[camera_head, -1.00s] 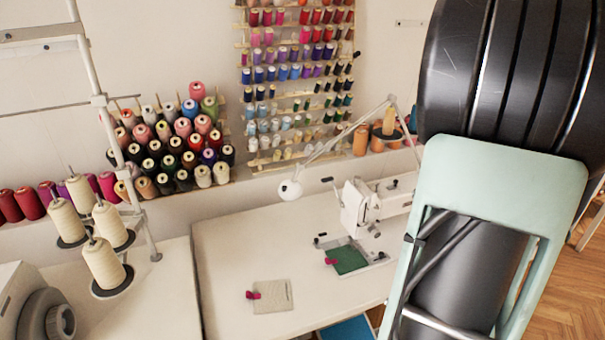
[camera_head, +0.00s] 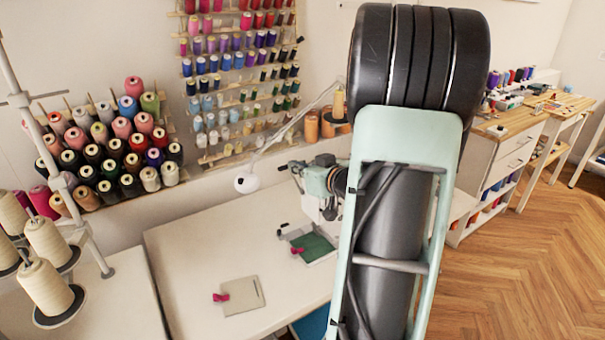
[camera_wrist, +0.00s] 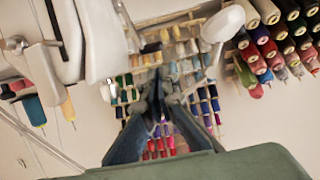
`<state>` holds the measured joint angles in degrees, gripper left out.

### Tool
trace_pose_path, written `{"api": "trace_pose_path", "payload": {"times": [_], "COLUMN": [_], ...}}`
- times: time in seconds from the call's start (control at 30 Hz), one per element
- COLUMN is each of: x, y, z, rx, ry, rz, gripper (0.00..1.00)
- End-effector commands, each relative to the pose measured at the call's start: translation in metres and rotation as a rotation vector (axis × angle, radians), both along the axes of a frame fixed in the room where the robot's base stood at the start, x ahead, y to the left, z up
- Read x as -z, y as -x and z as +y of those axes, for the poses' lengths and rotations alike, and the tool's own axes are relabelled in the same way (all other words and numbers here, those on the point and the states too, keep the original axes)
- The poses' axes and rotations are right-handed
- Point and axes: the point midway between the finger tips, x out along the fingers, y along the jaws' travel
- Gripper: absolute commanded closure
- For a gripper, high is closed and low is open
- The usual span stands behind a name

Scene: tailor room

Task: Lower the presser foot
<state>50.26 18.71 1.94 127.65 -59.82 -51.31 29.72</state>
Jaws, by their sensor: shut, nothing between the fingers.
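The white sewing machine (camera_head: 330,206) stands on the white table, its right part hidden behind my arm in the head view. Its white head (camera_wrist: 100,40) and metal parts fill the upper left of the wrist view. The presser foot and its lever are too small and blurred to tell apart, so I cannot tell whether the foot is up or down. My gripper (camera_wrist: 158,92) is shut and empty, its dark fingertips together. In the head view its teal body is beside the upper part of the machine head. I cannot tell whether the fingers touch the machine.
Green cloth (camera_head: 316,245) with a pink clip lies by the machine's base. A beige cloth (camera_head: 242,296) lies on the clear front tabletop. A white lamp (camera_head: 246,183) hangs left of the machine; it also shows in the wrist view (camera_wrist: 224,23). Thread racks line the wall.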

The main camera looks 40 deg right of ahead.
Motion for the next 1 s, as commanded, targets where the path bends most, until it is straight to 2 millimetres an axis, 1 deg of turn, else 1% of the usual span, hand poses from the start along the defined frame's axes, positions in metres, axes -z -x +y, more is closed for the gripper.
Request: {"api": "trace_pose_path", "payload": {"times": [0.03, 0.3, 0.5, 0.67, 1.0], "x": [0.006, 0.017, 0.019, 0.021, 0.021], "y": [-0.008, -0.044, -0.060, -0.065, -0.065], "z": [0.001, -0.002, -0.003, -0.004, -0.004], "rx": [-0.003, -0.002, 0.000, 0.001, 0.001], "ry": [0.000, -0.001, 0.000, -0.001, 0.000], "rz": [-0.001, 0.000, -0.001, 0.000, 0.000], "gripper": [1.00, 1.00, 1.00, 1.00, 1.00]}}
